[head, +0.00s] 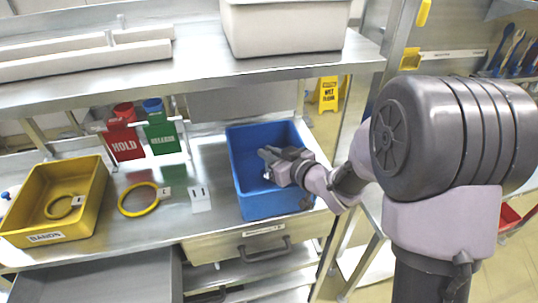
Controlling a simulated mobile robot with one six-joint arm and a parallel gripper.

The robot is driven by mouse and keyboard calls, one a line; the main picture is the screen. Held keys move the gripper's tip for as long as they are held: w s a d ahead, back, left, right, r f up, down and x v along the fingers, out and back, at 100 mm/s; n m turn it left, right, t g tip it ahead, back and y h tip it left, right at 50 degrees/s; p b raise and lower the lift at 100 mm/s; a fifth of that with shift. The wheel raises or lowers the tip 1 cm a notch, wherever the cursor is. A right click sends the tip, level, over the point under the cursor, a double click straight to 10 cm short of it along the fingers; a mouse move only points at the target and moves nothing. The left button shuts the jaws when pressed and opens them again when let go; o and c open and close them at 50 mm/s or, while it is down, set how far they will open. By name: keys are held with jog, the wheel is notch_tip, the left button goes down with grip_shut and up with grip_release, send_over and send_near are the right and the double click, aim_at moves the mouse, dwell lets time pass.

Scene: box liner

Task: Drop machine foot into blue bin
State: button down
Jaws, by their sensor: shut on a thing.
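The blue bin (262,206) stands on the steel bench at the centre, its open top facing up. My gripper (266,165) is over the bin's opening, reaching in from the right. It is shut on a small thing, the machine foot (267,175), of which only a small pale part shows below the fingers. The gripper hides most of the machine foot and part of the bin's inside. I cannot tell how far above the bin floor the foot is.
A yellow bin (22,232) labelled BANDS holds a yellow ring. Another yellow ring (138,212) lies on the bench. Red HOLD (124,143) and green RELEASE (162,138) signs stand behind. A shelf with a pale box (285,28) hangs above the bench.

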jog(key=c, duration=1.6)
grip_release()
jog(key=shift+s+f, duration=0.2)
jog(key=shift+f, duration=0.15)
jog(key=shift+o, duration=0.6)
jog(key=shift+f, duration=0.1)
jog(key=shift+s, duration=0.1)
jog(key=shift+s+d+r+p, duration=0.1)
jog(key=shift+d+r+p, duration=0.1)
jog(key=shift+r+p, duration=0.25)
jog(key=shift+s+d+r+p, duration=0.1)
jog(key=shift+d+r+p, duration=0.1)
jog(key=shift+r+p, duration=0.25)
jog(key=v, duration=1)
jog(key=shift+s+d+r, duration=0.2)
jog(key=shift+s, duration=0.05)
jog(key=shift+f, duration=0.1)
